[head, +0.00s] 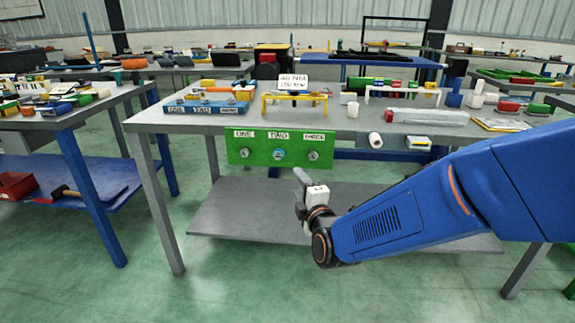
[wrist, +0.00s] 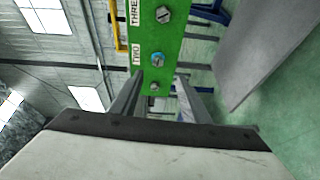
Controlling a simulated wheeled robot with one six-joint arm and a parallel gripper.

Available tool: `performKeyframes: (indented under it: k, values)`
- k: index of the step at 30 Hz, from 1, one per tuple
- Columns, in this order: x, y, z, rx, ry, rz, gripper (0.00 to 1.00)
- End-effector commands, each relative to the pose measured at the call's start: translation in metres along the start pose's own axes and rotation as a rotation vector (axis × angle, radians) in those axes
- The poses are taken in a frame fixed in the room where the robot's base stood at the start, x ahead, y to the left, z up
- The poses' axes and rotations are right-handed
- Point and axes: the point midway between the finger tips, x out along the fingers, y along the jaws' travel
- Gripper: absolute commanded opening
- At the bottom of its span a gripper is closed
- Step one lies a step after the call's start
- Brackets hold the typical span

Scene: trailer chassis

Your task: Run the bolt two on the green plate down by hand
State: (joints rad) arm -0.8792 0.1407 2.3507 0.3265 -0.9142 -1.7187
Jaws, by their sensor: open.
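The green plate (head: 262,161) hangs upright at the front edge of the grey workbench, with bolts under the labels ONE, TWO and THREE. Bolt two (head: 279,154) is the middle one and has a light blue ring around its grey head. In the wrist view the plate appears turned on its side, with bolt two (wrist: 156,60) just beyond the fingertips. Bolt one (wrist: 154,87) shows between the fingers, and bolt three (wrist: 163,14) is at the top. My gripper (wrist: 159,76) is open and empty. In the head view my gripper (head: 300,178) is in front of the plate's lower right.
The workbench (head: 350,122) carries a blue tray (head: 205,106), a yellow stand (head: 294,97) and a torque sign (head: 293,83). A white roll (head: 375,140) hangs right of the plate. A grey lower shelf (head: 240,215) lies beneath. The floor in front is clear.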

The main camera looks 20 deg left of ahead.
Motion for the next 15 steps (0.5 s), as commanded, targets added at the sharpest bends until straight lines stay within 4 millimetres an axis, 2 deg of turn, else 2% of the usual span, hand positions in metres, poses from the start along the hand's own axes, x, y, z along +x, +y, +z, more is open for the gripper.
performKeyframes:
  k: [3,8,15]
  values:
    - [0.004,-0.003,-0.013,-0.040,0.007,0.025,0.42]
    - [0.013,-0.002,-0.015,-0.051,0.007,0.034,0.42]
    - [0.049,-0.001,-0.014,-0.049,0.007,0.032,0.42]
